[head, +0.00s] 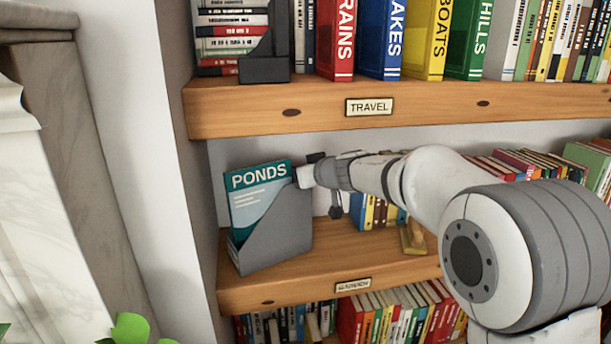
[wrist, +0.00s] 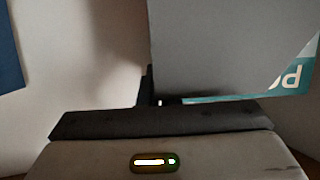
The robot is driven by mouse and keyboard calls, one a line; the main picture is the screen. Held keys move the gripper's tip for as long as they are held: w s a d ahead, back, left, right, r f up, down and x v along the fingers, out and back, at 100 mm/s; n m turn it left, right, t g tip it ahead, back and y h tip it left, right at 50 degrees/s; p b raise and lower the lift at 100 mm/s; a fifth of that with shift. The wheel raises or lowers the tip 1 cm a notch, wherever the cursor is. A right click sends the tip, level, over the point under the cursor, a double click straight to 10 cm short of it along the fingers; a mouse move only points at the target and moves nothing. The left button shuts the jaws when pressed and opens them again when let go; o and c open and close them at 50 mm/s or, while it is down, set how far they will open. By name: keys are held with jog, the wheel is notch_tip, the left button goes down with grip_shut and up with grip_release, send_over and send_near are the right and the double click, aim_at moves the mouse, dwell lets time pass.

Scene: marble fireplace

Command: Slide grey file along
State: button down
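The grey file (head: 281,232) stands upright at the left end of the middle shelf, with a teal book marked PONDS (head: 258,195) in it. My gripper (head: 307,177) is at the file's upper right side, very close to it. I cannot tell whether they touch. In the wrist view the grey file (wrist: 228,50) fills the upper middle, upside down, with a teal corner of the book below it. My gripper (wrist: 156,96) shows there as dark finger parts, partly hidden by the file. The gap between the fingers is not clear.
The middle shelf (head: 300,270) has bare wood in front of and right of the file. Small books (head: 378,213) and a wooden block (head: 413,238) stand farther right. The upper shelf board (head: 230,112) is above my arm. A side panel (head: 207,230) is close on the left.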

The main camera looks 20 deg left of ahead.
jog(key=c, duration=1.6)
grip_release()
jog(key=shift+o, duration=0.2)
jog(key=v, duration=0.8)
jog(key=shift+w, duration=0.1)
